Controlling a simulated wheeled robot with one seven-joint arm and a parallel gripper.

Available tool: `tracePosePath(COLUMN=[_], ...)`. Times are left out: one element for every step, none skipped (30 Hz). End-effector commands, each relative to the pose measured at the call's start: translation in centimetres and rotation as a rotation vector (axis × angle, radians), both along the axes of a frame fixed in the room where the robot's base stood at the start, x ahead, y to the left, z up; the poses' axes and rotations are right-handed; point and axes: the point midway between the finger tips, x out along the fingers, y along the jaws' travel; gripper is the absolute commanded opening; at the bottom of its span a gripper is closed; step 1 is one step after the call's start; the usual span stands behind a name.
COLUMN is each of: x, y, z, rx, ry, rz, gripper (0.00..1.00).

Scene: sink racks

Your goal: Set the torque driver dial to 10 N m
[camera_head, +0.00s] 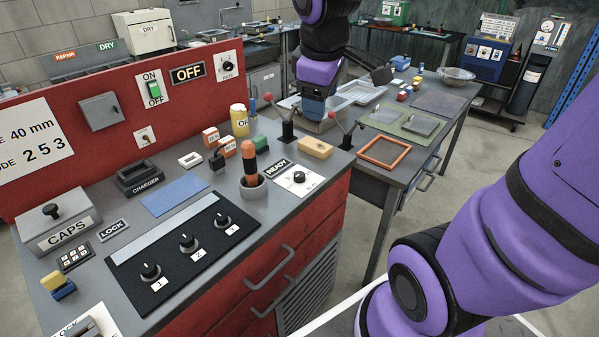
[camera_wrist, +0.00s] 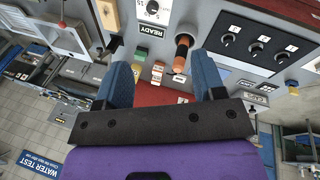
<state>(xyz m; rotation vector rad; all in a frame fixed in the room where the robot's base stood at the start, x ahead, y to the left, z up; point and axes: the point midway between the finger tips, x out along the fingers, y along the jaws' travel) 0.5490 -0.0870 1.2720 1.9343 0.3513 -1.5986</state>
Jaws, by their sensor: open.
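The dial plate (camera_head: 298,179) is white with a black knob and lies at the bench's right front, beside the READY label (camera_head: 278,168). It shows upside down at the top of the wrist view (camera_wrist: 155,10); its setting is too small to read. An orange and black-handled driver (camera_head: 250,172) stands upright in a round grey holder (camera_head: 253,188) left of the plate; it also shows in the wrist view (camera_wrist: 182,50). My gripper (camera_head: 314,108) hangs behind the plate and above the bench's far right side. Its blue fingers (camera_wrist: 164,76) are apart, with nothing held between them.
A tan block (camera_head: 315,148), yellow bottle (camera_head: 239,120) and small boxes (camera_head: 211,137) are close by. A three-knob black panel (camera_head: 177,250) lies left of the driver. The red back panel (camera_head: 70,120) bounds the bench.

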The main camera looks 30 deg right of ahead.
Motion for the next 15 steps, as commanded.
tracePosePath(x=[1.3, 1.9, 2.8, 3.5, 4.1, 5.0, 5.6, 6.2, 7.0, 7.6, 8.2, 8.9, 9.4, 9.9, 10.6], y=[-0.4, -0.5, -0.8, -1.0, -1.2, -1.4, -1.6, -1.8, -2.1, -2.2, -2.5, -2.7, -2.9, -3.1, -3.3], z=[-1.0, -1.5, -2.2, -2.7, -3.4, -4.1, -4.8, -5.4, -6.3, -6.9, -7.6, -8.6, -9.3, -10.0, -10.9], rx=[-0.015, -0.026, -0.038, -0.045, -0.05, -0.057, -0.061, -0.063, -0.064, -0.065, -0.064, -0.06, -0.058, -0.055, -0.047], ry=[0.035, 0.055, 0.08, 0.099, 0.117, 0.14, 0.157, 0.174, 0.196, 0.21, 0.223, 0.241, 0.253, 0.265, 0.278], rz=[0.051, 0.089, 0.138, 0.175, 0.213, 0.265, 0.303, 0.343, 0.393, 0.433, 0.473, 0.525, 0.564, 0.604, 0.658], gripper=[0.63, 0.63, 0.63, 0.63, 0.63, 0.63, 0.63, 0.63, 0.63, 0.63, 0.63, 0.63, 0.63, 0.63, 0.63])
